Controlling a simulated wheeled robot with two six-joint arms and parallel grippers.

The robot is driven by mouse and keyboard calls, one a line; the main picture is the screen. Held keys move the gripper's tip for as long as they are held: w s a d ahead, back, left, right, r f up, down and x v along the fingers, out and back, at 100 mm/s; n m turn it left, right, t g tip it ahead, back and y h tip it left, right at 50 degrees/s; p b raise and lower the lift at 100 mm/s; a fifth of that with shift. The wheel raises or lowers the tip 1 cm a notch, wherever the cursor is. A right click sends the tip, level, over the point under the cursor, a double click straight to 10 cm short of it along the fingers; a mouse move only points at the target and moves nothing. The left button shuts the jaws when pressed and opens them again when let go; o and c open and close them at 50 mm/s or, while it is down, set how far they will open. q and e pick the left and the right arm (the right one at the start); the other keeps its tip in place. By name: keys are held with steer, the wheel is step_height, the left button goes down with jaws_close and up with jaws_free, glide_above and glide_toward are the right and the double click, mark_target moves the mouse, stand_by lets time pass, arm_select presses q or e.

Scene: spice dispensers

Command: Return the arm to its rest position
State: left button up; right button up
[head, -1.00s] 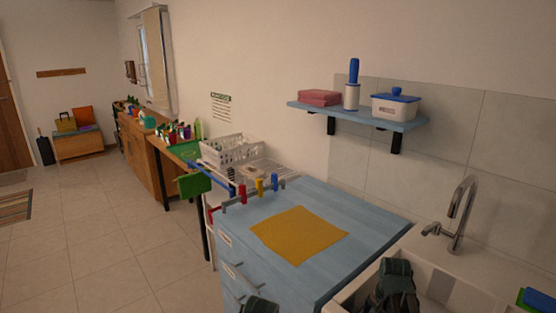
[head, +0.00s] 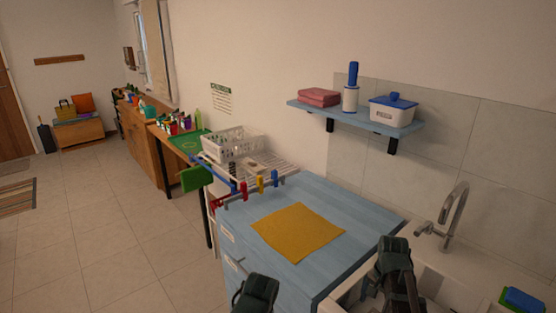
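The dark green end of my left arm (head: 257,290) shows at the bottom edge, in front of the blue cabinet. The dark green end of my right arm (head: 393,256) stands over the near edge of the sink, right of the blue cabinet top. No fingers can be made out on either one, so I cannot tell whether the grippers are open or shut. I see no object held by either arm.
A yellow cloth (head: 298,232) lies flat on the blue cabinet top (head: 352,213). A rack with colored pegs (head: 260,184) stands at its far left edge. The faucet (head: 455,210) rises right of my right arm. A blue wall shelf (head: 345,116) hangs above.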

step_height(320, 180, up, 5)
steer(key=p, duration=0.4)
step_height(320, 180, down, 14)
steer(key=b, duration=1.4)
steer(key=shift+f, duration=0.25)
step_height(320, 180, up, 16)
steer(key=p, duration=1.5)
steer(key=shift+p, duration=0.35)
